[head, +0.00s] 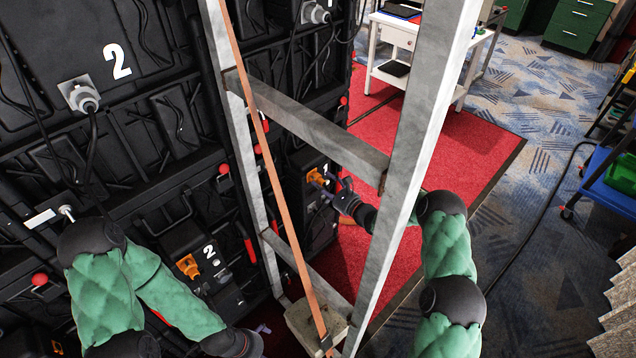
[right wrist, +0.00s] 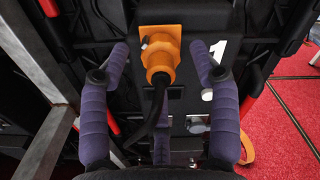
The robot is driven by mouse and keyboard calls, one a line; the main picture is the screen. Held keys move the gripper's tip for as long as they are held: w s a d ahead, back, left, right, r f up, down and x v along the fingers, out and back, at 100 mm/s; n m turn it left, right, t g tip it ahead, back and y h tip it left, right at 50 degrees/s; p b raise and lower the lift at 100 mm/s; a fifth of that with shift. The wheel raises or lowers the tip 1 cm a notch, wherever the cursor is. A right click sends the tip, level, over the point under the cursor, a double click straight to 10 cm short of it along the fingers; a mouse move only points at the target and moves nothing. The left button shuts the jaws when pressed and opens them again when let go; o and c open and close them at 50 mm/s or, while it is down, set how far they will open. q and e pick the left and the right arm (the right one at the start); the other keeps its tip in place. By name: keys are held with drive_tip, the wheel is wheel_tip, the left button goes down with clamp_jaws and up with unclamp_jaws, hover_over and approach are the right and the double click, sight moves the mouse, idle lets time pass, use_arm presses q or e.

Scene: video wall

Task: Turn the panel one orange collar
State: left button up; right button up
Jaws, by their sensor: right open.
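The panel one orange collar (right wrist: 160,62) sits on a dark box marked with a white 1, a black cable hanging from it, in the right wrist view. The collar also shows in the head view (head: 316,176), just beyond my right gripper (head: 334,190). That gripper is open. In the right wrist view its purple fingers stand left and right of the collar with gaps on both sides, and a third finger shows below. My left arm reaches to the bottom edge of the head view; only a small purple part of the left gripper (head: 263,329) shows there.
A grey metal frame (head: 427,100) with an orange strap (head: 262,130) stands before the wall, close beside my right arm. Another orange collar (head: 188,266) marked 2 is at lower left. Red carpet (head: 460,140), a white table (head: 397,35) and a blue cart (head: 606,185) lie right.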

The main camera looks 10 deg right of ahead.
drive_tip(key=shift+b+x, duration=0.3)
drive_tip(key=shift+x, duration=1.2)
